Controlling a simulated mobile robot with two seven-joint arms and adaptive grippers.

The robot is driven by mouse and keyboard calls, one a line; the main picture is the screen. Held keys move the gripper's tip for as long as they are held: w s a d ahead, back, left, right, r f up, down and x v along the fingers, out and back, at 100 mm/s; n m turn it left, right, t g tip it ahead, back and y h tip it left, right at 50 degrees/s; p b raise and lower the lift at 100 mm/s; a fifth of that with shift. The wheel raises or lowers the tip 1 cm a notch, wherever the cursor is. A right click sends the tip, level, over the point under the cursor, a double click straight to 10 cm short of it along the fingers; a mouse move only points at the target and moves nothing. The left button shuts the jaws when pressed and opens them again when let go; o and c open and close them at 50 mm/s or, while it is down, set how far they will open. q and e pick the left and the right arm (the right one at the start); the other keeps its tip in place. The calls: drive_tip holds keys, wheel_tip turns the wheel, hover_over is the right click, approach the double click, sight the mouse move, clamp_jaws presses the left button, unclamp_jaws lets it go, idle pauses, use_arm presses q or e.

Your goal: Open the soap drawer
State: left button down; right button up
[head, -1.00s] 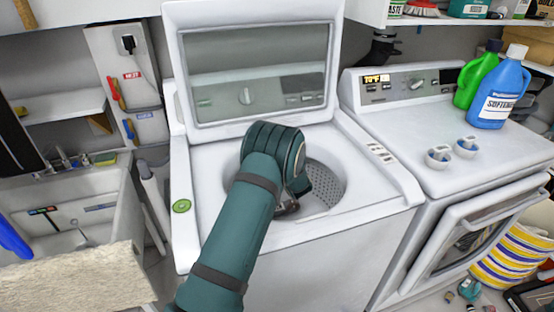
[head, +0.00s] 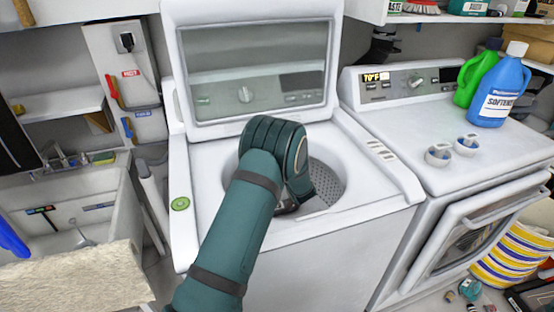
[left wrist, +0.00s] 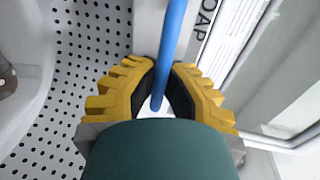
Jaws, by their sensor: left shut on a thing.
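The soap drawer shows in the left wrist view as a white panel (left wrist: 196,32) with a partly cut-off label ending in "OAP". A blue bar handle (left wrist: 173,45) runs along it. My left gripper (left wrist: 163,88), with yellow and black fingers, is shut on this blue handle. In the head view my left arm reaches into the open top of the white washer (head: 300,245). There the arm hides the drawer, the handle and the fingertips. My right gripper is in neither view.
The washer lid (head: 255,70) stands raised behind the arm. The perforated drum (head: 325,185) lies beside it. A dryer (head: 440,130) stands to the right with a blue softener bottle (head: 498,92) and a green bottle (head: 476,78). A sink (head: 75,205) is at the left.

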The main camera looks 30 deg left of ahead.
use_arm(q)
drive_tip(key=shift+s+d, duration=0.3)
drive_tip(key=c, duration=1)
unclamp_jaws()
drive_tip(key=shift+o, duration=1.4)
drive_tip(key=r, duration=0.7)
drive_tip(key=shift+w+a+r, duration=0.1)
drive_tip(key=shift+w+r, duration=0.05)
drive_tip(key=shift+w, duration=0.05)
drive_tip(key=shift+s+r, duration=0.25)
drive_tip(key=shift+r, duration=0.9)
drive_tip(key=c, duration=0.3)
drive_tip(key=shift+w+r, duration=0.1)
drive_tip(key=shift+r, duration=0.15)
